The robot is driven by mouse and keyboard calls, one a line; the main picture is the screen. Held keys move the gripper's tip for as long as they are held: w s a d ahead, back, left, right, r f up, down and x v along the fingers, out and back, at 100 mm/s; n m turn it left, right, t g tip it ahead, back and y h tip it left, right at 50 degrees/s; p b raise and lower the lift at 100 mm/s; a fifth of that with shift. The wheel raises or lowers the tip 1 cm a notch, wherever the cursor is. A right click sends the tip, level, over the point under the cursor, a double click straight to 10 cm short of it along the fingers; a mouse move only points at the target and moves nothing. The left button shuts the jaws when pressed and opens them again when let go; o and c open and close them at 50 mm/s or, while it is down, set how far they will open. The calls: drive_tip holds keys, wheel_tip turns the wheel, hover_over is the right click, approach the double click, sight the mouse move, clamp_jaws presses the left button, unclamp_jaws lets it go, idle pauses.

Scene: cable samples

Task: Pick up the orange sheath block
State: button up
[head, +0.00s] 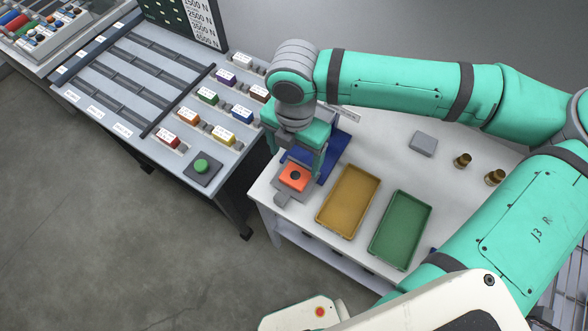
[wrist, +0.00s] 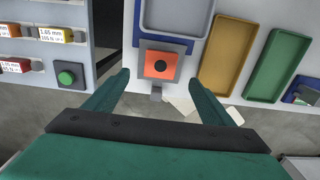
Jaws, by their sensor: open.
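The orange sheath block (head: 295,177) is a square block with a dark round hole in its top. It sits on a grey plate (head: 281,198) near the left front edge of the white table. It also shows in the wrist view (wrist: 160,65), ahead of and between the fingers. My gripper (head: 300,157) is above the block in the head view, with its fingers apart. In the wrist view my gripper (wrist: 162,95) is open and empty. I cannot tell the exact height between fingertips and block.
A yellow tray (head: 348,201) and a green tray (head: 400,230) lie to the right. A grey box (head: 423,144) and two brass cylinders stand farther right. A bench with a green button (head: 202,166) is left, across a gap.

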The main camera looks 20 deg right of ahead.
sight(295, 175)
drive_tip(key=f, duration=0.3)
drive_tip(key=shift+s+a+f, duration=0.15)
drive_tip(key=shift+s+f, duration=0.1)
drive_tip(key=shift+w+d+f, duration=0.1)
drive_tip(key=shift+f, duration=1.2)
drive_tip(key=shift+w+d+f, duration=0.1)
drive_tip(key=shift+f, duration=1.2)
drive_tip(key=c, duration=1.2)
